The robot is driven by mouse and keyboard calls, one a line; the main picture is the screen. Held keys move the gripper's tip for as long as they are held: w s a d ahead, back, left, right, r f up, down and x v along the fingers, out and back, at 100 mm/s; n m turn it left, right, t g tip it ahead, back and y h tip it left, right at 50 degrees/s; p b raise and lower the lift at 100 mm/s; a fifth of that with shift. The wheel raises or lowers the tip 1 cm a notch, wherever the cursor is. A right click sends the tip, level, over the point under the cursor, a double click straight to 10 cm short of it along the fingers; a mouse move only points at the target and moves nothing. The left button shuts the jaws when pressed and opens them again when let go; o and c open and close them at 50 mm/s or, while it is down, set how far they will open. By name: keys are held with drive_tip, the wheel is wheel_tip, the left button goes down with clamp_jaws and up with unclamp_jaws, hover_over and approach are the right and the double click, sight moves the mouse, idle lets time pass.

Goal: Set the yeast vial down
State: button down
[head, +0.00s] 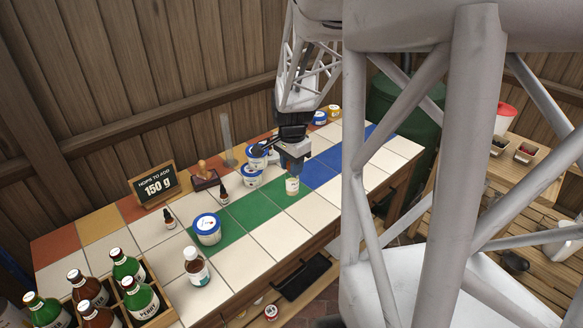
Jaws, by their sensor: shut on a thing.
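My gripper (293,172) points down over the tiled counter (270,238), above the green tile strip. It is shut on a small pale, labelled vial (292,187), which I take for the yeast vial. The vial is upright and its top is hidden between the fingers. Its base is at or just above the green tiles; I cannot tell whether it touches them.
Blue-and-white tubs (251,177) stand just left of my gripper, another tub (207,229) farther left. A brown bottle (196,267), dropper bottles (169,218) and a "150 g" sign (153,186) stand leftward. A bottle crate (148,314) is front left. Blue tiles (322,174) look clear.

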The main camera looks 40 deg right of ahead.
sight(296, 193)
drive_tip(key=shift+s+d+r, duration=0.1)
drive_tip(key=shift+s+d, duration=0.05)
drive_tip(key=shift+s, duration=0.25)
drive_tip(key=shift+s+d+r, duration=0.1)
drive_tip(key=shift+s, duration=0.3)
wheel_tip(296, 193, down, 10)
drive_tip(key=shift+w, duration=0.1)
drive_tip(key=shift+w, duration=0.1)
drive_tip(key=w+d+f, duration=0.1)
drive_tip(key=w+d, duration=0.7)
drive_tip(key=w, duration=0.5)
drive_tip(key=shift+d+f, duration=0.25)
drive_tip(key=shift+d, duration=0.1)
drive_tip(key=shift+f, duration=0.1)
drive_tip(key=shift+f, duration=1.65)
drive_tip(key=shift+f, duration=0.1)
